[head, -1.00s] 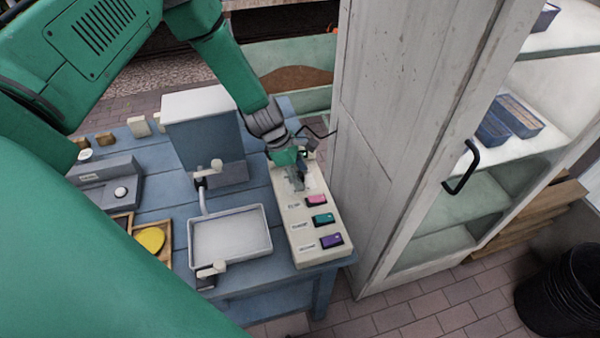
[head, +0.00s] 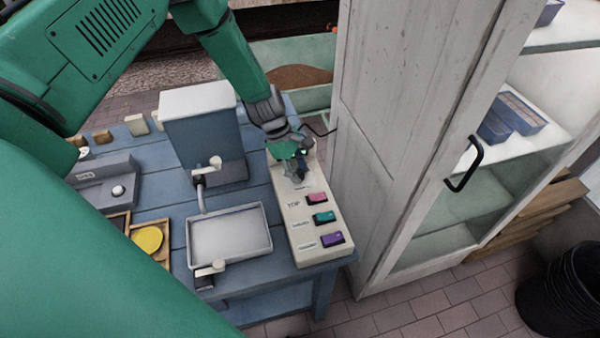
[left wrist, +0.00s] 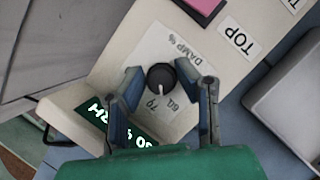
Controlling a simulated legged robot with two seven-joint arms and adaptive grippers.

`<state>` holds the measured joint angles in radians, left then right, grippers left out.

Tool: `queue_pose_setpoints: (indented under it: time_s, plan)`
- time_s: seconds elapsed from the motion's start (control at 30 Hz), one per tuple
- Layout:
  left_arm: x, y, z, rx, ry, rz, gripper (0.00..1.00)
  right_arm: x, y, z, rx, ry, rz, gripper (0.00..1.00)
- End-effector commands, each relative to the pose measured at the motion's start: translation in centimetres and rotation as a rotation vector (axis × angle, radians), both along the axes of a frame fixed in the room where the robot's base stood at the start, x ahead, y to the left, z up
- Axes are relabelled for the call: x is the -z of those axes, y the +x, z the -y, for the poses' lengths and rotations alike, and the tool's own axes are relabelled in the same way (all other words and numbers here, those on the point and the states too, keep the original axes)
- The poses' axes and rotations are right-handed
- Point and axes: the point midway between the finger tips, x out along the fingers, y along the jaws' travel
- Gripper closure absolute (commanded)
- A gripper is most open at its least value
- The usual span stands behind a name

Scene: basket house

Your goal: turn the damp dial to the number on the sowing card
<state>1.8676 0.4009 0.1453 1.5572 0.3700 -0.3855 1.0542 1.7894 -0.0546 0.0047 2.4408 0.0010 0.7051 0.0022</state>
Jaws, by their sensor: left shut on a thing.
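The damp dial (left wrist: 161,78) is a round black knob with a pale pointer line, on a cream control panel (head: 315,215). A label by it reads "DAMP %", with small numbers around the knob that are hard to read. My left gripper (head: 296,172) is down at the far end of the panel. In the left wrist view its two blue-grey fingers (left wrist: 163,88) stand on either side of the knob, shut on it. The gripper hides the dial in the head view. I cannot make out a sowing card. My right gripper is out of view.
Pink (head: 316,199), teal (head: 323,217) and purple (head: 332,239) buttons line the panel. A green "% RH" display (left wrist: 120,130) lies beside the dial. A grey tray (head: 230,236) and blue-grey box (head: 200,125) stand left; a white cabinet (head: 400,150) stands close on the right.

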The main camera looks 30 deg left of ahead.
Motion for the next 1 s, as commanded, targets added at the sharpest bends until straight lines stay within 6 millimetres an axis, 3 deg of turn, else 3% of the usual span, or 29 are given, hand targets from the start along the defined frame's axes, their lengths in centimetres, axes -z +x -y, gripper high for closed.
queue_pose_setpoints:
  time_s: [1.0]
  plan:
    - [0.3, 0.5, -0.5, 0.915, 0.011, 0.003, 1.00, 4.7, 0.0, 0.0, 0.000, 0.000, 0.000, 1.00]
